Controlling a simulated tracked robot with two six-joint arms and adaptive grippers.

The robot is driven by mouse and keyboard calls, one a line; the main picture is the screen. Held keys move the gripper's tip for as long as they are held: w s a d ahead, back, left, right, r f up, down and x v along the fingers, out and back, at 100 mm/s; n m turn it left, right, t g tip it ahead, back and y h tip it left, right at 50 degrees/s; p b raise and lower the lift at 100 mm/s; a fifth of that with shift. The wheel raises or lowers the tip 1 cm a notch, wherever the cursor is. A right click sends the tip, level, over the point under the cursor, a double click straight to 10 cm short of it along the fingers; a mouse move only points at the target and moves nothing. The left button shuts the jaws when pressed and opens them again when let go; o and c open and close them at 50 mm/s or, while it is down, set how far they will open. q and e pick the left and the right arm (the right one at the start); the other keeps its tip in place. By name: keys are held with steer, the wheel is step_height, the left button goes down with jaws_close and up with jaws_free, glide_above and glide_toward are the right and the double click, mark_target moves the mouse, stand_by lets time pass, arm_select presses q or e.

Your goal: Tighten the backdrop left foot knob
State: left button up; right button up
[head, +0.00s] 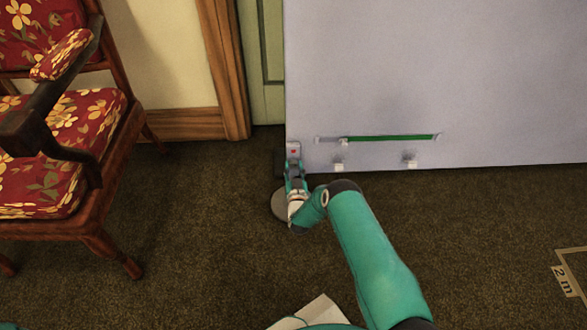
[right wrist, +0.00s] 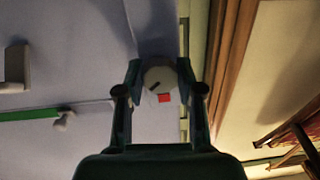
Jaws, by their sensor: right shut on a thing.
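The backdrop (head: 430,80) is a large pale lilac panel standing upright on the carpet. Its left foot knob (right wrist: 160,79) is a light, many-sided disc with a dark mark on its face; a small red patch (right wrist: 164,98) shows beside it. My right gripper (right wrist: 160,82) has a finger on each side of the knob and is shut on it. In the head view my right gripper (head: 294,178) is at the panel's lower left corner, and its fingers largely hide the knob. A round grey foot disc (head: 281,205) lies on the floor there, partly behind my gripper. My left gripper is not in view.
A green bar (head: 390,138) with a pale slider crosses the panel's lower part, above two small white brackets (head: 409,162). A red floral armchair (head: 60,150) stands at the left. Carpet (head: 190,230) between chair and foot is clear. A "2 m" floor marking (head: 566,280) is at right.

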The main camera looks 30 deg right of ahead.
steer(key=m, duration=1.2)
steer(key=shift+w+a+m+h, duration=0.1)
steer(key=shift+a+m+h, duration=0.05)
steer(key=shift+m+h, duration=0.2)
steer(key=o, duration=1.2)
steer(key=shift+c, duration=0.2)
steer(key=v, duration=1.2)
steer(key=shift+f, duration=0.1)
